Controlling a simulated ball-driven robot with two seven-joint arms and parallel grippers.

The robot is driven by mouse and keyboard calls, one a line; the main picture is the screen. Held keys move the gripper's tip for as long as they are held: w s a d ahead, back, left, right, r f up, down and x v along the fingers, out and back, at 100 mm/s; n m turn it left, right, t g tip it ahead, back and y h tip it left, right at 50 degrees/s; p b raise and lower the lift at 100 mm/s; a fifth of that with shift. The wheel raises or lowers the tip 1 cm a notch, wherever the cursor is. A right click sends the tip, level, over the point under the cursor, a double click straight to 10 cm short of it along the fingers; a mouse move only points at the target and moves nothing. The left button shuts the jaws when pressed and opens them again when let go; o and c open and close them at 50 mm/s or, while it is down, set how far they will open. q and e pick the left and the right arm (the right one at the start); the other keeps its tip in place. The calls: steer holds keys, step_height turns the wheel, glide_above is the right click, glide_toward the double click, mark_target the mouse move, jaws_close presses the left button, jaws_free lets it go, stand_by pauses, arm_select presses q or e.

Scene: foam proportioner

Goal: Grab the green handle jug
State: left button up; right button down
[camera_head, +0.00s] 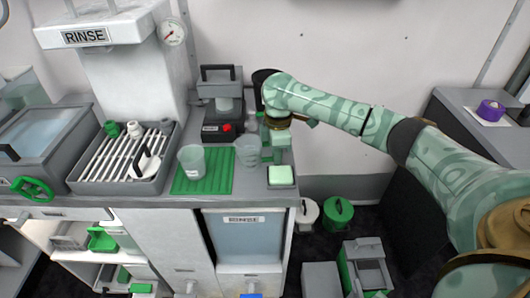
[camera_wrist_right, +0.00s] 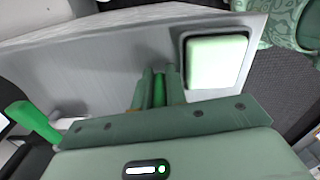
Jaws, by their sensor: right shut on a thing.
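My right gripper (camera_head: 276,150) reaches down over the counter, just right of a clear jug (camera_head: 246,151). In the head view some green (camera_head: 266,154) shows between the jug and the gripper. The jug's body is hard to make out in the wrist view, and the wrist hides part of the handle. A second clear cup (camera_head: 191,160) stands to the left. My left gripper is out of view.
A green mat (camera_head: 203,182) lies under the left cup. A pale green block in a tray (camera_head: 281,175) sits at the counter's right front corner; it also shows in the wrist view (camera_wrist_right: 216,62). A grey machine (camera_head: 217,120) stands behind. Lidded buckets (camera_head: 337,212) are on the floor.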

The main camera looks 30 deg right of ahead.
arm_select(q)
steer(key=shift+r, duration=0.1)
arm_select(e)
steer(key=shift+r, duration=0.1)
